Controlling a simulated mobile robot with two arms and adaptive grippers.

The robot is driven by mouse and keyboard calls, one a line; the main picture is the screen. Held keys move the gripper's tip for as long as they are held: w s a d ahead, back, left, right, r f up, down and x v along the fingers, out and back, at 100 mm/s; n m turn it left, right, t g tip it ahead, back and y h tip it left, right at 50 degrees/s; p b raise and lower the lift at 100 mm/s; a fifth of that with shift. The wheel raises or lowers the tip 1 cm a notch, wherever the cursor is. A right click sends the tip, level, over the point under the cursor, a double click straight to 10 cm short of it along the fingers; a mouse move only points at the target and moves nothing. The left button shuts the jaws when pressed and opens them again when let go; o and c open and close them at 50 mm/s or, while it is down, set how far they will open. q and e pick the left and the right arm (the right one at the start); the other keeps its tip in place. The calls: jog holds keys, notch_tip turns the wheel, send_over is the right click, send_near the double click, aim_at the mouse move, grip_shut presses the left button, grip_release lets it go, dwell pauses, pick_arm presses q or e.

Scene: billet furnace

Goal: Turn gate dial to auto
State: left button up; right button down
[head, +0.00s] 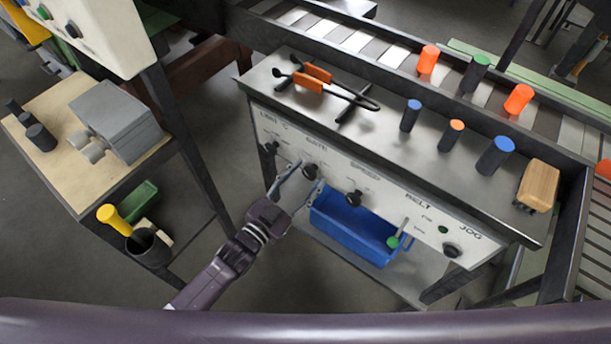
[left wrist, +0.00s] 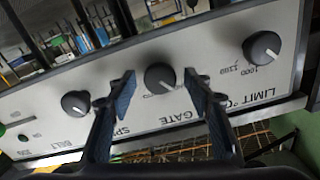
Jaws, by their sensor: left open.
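The gate dial (head: 310,171) is a black knob under the word GATE on the white front panel (head: 390,190). In the left wrist view the gate dial (left wrist: 160,77) sits upside down, with its white pointer mark toward the lower right. My left gripper (head: 304,178) is open, with one finger on each side of the dial. The left wrist view shows a gap between the dial and each finger (left wrist: 161,88). The setting labels around the gate dial are too small to read. My right gripper is not in view.
The limit dial (head: 270,148) and speed dial (head: 353,198) flank the gate dial. A blue bin (head: 350,235) is below the panel, and a green-tipped belt lever (head: 393,241) is at right. Orange-handled tongs (head: 313,73) and several coloured cylinders stand on top.

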pick_arm(q)
jog(key=shift+c, duration=0.2)
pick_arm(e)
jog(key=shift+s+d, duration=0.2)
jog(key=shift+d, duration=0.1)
pick_arm(q)
jog(key=c, duration=1.1)
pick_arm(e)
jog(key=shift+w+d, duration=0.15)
pick_arm(q)
jog(key=shift+m, duration=0.4)
jog(key=m, duration=0.2)
jog(key=shift+f+m+b, duration=0.1)
jog(key=shift+m+b, duration=0.2)
jog(key=shift+m, duration=0.1)
jog(key=m, duration=0.3)
jog(key=shift+m+b, duration=0.3)
jog(key=shift+b, duration=0.1)
jog(key=m+b, duration=0.2)
jog(key=m, duration=0.4)
jog(key=shift+m, duration=0.3)
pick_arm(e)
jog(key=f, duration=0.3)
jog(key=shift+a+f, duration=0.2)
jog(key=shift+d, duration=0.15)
